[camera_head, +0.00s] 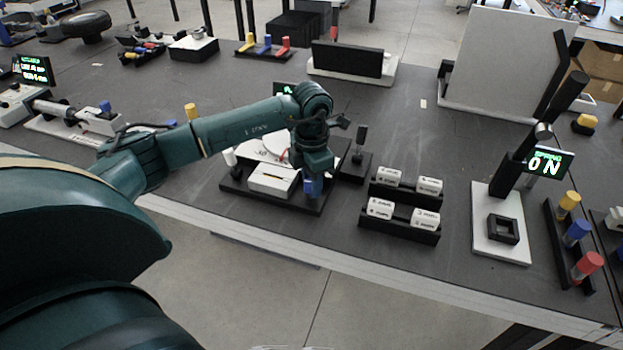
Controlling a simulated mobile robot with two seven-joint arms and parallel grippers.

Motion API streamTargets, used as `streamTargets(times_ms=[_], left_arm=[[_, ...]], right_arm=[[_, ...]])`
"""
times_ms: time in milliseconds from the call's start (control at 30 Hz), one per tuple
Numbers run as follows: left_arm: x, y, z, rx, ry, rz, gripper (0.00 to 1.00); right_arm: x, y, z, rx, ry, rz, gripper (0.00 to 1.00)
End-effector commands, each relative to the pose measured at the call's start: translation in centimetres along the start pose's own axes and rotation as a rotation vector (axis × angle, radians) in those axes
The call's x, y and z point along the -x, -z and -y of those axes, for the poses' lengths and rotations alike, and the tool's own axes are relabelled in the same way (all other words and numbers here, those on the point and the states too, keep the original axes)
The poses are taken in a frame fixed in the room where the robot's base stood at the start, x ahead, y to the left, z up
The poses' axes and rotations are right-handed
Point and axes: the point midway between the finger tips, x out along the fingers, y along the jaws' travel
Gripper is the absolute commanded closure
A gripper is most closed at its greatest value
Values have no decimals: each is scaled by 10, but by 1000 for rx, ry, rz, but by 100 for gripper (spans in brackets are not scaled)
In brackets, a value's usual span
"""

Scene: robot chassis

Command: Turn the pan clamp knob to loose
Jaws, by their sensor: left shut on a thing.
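A balance with a white body (272,180) sits on a black base (240,192) near the table's front edge. Its round white pan is partly hidden behind my left arm. My left arm comes in from the left and bends down over the right side of the balance. My left gripper (313,182) points down there and is shut on a small blue part (313,188) at the front right of the base, which looks like the pan clamp knob. The fingertips are small and dark, so the knob's turn angle cannot be told. My right gripper is out of view.
A black stand (355,168) stands close right of the balance. Black racks (400,229) with white blocks lie further right. A spring tester with a display (548,162) and coloured cylinders (577,232) are at the right. Table behind the racks is mostly clear.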

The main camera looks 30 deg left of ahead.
Motion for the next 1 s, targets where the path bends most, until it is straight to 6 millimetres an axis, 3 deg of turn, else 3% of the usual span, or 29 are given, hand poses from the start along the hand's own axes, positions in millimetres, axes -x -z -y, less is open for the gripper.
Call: streamTargets(times_ms=[1000], left_arm=[[2,0,0,966,0,2,91]], right_arm=[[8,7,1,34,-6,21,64]])
